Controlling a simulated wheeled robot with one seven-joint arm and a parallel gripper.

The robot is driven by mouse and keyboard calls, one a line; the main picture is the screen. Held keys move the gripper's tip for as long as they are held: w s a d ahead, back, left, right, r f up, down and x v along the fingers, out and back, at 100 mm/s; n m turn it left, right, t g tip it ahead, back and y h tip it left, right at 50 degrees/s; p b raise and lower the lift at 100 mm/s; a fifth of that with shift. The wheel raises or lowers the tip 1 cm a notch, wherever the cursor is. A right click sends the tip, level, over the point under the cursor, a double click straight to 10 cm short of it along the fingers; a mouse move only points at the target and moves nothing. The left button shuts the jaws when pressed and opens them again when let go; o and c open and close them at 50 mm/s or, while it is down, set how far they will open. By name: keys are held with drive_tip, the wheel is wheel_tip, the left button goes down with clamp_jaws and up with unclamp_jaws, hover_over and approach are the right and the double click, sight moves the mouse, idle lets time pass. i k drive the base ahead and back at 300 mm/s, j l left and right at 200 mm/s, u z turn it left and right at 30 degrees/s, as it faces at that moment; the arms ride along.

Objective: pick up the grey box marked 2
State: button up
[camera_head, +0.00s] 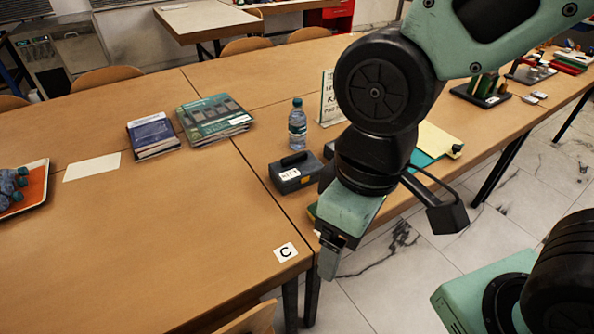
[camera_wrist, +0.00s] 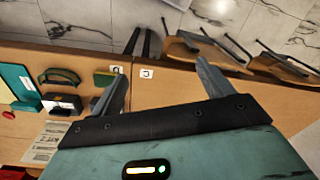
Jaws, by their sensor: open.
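A dark grey box (camera_head: 296,173) with a top handle and a white label stands on the table left of my arm. Its label seems to read "KIT 1", but the digit is small and hard to read. No box clearly marked 2 shows; my arm hides part of the table beside this one. In the wrist view a dark box with a white label (camera_wrist: 62,103) lies left of the fingers, its marking unreadable. My gripper (camera_head: 328,259) is at the table's near edge, right of the C card, apart from the box. In the wrist view its fingers (camera_wrist: 160,70) are spread and empty.
A water bottle (camera_head: 297,124) and a standing sign (camera_head: 328,98) are behind the box. Books (camera_head: 213,119), a white sheet (camera_head: 92,167) and an orange tray (camera_head: 28,189) lie leftward. The C card (camera_head: 285,252) marks a clear stretch of table.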

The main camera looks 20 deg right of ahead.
sight(293, 173)
drive_tip(key=u, duration=0.9)
drive_tip(key=i+l+u, duration=0.1)
drive_tip(key=l+u, duration=0.3)
drive_tip(key=l, duration=0.35)
drive_tip(key=l+u, duration=0.45)
drive_tip(key=l, duration=0.6)
drive_tip(key=k, duration=0.05)
